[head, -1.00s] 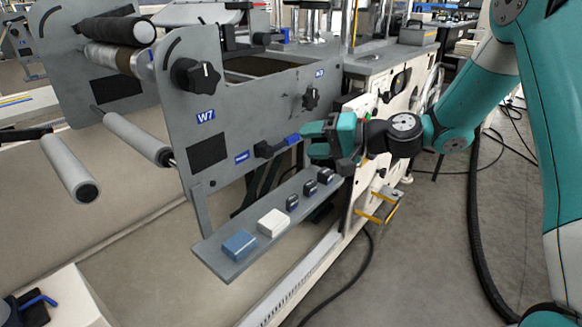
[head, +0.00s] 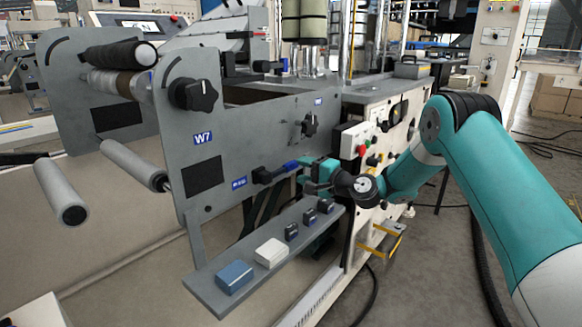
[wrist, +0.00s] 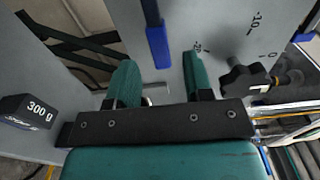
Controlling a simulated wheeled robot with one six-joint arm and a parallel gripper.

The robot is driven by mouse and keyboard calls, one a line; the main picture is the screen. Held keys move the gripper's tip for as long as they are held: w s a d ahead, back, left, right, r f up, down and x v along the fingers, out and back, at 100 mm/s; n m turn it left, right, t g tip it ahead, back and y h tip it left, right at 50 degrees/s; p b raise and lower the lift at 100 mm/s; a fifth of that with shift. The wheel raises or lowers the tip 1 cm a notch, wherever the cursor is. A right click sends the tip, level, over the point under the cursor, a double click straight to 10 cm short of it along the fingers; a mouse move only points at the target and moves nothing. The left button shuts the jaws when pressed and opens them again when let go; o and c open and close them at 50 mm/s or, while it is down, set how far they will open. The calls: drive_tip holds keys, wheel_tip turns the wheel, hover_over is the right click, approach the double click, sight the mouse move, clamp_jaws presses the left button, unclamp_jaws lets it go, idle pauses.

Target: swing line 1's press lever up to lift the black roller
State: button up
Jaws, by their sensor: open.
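The press lever (head: 264,174) is black with a blue grip (head: 290,166) and sticks out from the grey side plate, pointing right and slightly up. A small blue label, too small to read, is beside it. My gripper (head: 310,168) is at the blue end. In the wrist view, the blue grip (wrist: 160,46) reaches in from the top, its end between the two open teal fingers (wrist: 158,70), with gaps on both sides. The black roller (head: 118,53) is at the top left of the machine, above a brown and silver roll; whether they touch is unclear.
Below the lever a grey shelf (head: 212,290) carries a blue block (head: 234,278), a white block (head: 271,252) and small black weights (head: 292,232). A black knob (wrist: 250,80) with a scale is right of my fingers. A 300 g weight (wrist: 32,112) is at left.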

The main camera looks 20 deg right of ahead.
sight(294, 167)
drive_tip(key=x, duration=0.5)
clamp_jaws()
